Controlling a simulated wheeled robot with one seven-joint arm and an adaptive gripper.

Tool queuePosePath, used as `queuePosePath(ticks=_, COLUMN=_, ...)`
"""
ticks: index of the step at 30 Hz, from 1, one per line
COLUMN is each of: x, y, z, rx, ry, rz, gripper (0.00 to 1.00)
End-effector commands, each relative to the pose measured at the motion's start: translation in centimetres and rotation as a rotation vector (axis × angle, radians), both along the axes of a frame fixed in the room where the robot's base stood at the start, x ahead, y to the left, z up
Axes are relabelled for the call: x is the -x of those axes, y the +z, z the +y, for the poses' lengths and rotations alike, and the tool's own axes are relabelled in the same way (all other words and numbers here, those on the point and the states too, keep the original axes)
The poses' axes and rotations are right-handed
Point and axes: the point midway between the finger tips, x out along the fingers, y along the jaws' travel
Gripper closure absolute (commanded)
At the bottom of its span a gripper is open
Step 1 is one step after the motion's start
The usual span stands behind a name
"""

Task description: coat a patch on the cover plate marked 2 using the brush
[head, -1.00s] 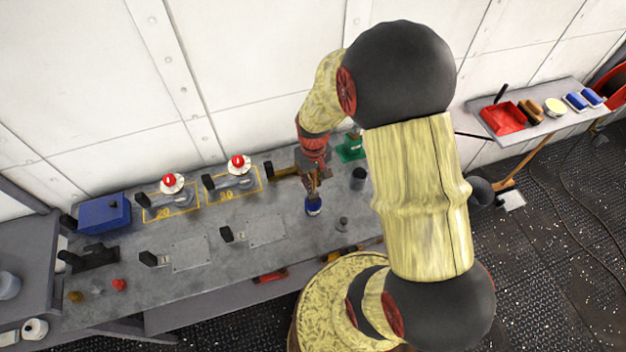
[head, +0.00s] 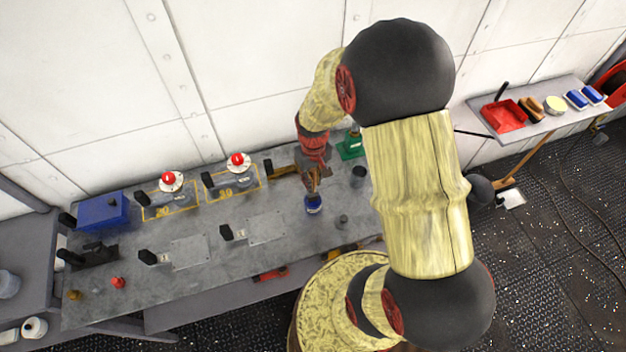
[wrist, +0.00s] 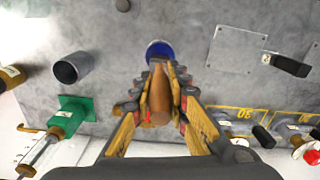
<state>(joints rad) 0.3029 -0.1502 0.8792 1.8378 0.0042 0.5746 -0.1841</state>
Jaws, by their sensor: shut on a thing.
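My gripper (wrist: 160,100) is shut on the brown wooden handle (wrist: 160,92) of what looks like the brush. In the head view my gripper (head: 313,182) is low over the bench, with the handle pointing down. A round blue thing (wrist: 160,50) shows at the handle's far end, and it also shows in the head view (head: 313,204); I cannot tell whether it is a pot or part of the brush. Two flat grey cover plates lie on the bench, the nearer one (head: 266,228) left of my gripper, the other (head: 190,252) further left. Their marks are too small to read surely.
Black handles (head: 228,232) stand beside the plates. A dark cup (head: 358,177) and a green fixture (head: 350,147) are close on the right. Red-knobbed valves (head: 238,160) line the back, with a blue box (head: 102,212) at left. A small grey knob (head: 342,221) stands near the front.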

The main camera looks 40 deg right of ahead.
Motion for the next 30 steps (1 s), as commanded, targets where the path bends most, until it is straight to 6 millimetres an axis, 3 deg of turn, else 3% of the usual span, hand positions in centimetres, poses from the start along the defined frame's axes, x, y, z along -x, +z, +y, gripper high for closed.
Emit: queuePosePath(ticks=30, x=0.0, y=-0.83, z=0.0, rx=0.0, ry=0.0, rz=0.0, gripper=1.0)
